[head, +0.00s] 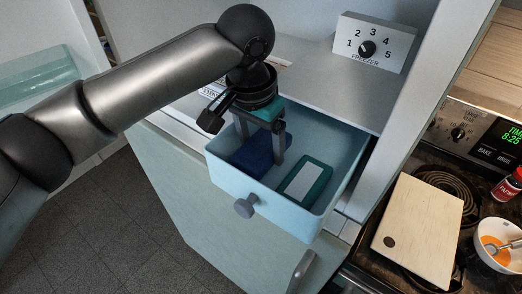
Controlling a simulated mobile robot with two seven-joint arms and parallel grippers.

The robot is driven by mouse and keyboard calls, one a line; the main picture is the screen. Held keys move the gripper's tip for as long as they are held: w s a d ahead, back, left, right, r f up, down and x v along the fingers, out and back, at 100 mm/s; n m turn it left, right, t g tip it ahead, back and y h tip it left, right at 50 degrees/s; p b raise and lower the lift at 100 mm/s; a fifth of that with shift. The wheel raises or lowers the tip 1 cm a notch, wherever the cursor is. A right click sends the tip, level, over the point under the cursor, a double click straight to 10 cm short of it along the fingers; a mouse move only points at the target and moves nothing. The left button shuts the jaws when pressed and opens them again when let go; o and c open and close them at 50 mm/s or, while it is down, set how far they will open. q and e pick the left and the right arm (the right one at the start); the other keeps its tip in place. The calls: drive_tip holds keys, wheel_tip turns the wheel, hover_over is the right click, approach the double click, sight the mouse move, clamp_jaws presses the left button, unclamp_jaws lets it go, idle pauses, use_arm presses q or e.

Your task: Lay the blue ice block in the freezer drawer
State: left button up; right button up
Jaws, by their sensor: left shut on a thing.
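The freezer drawer (232,189) is pulled out below the freezer shelf, a light blue box with a grey knob on its front. My left gripper (261,158) reaches down into it from above, shut on the dark blue ice block (250,156). The block is in the left part of the drawer, partly covered by the fingers. I cannot tell whether it touches the drawer floor. A green-rimmed pack with a pale top (306,181) lies in the right part of the drawer. My right gripper is not in view.
A freezer dial box (374,43) stands on the shelf above. At right, a wooden board (419,230) lies on the coil stove, near a white bowl with a whisk (495,240) and a red bottle (507,185). A wall post separates stove and freezer.

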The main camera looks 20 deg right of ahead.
sight(255, 152)
use_arm(q)
drive_tip(key=shift+f, duration=1.2)
drive_tip(key=shift+f, duration=0.15)
drive_tip(key=o, duration=1.4)
drive_tip(key=shift+o, duration=0.2)
drive_tip(key=r, duration=0.4)
drive_tip(key=a+r, duration=0.1)
drive_tip(key=r, duration=0.3)
drive_tip(key=s+r, duration=0.1)
drive_tip(key=r, duration=0.3)
drive_tip(key=shift+a+r, duration=0.1)
drive_tip(key=shift+a, duration=0.1)
